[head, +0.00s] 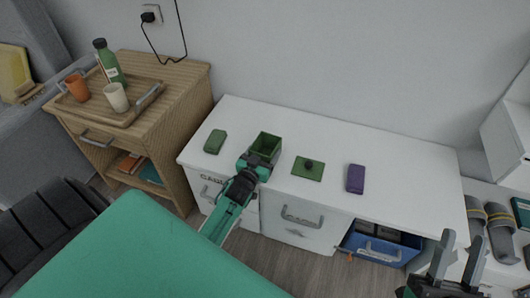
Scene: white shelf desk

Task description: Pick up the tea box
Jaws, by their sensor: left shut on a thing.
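The tea box looks to be the open, square dark green box (266,143) on the white desk top. A flat green lid with a dark knob (307,169) lies on the desk to its right. My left gripper (257,161) is shut on the near side of the green box. Its fingers hide part of that side, and I cannot tell whether the box is off the desk. My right gripper (460,246) is open and empty at the lower right, in front of the desk's right end.
A green packet (214,141) and a purple packet (355,179) lie on the white desk (320,133). A wooden cabinet (181,92) at left bears a tray with a bottle and two cups. Grey slippers (499,235) are at right.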

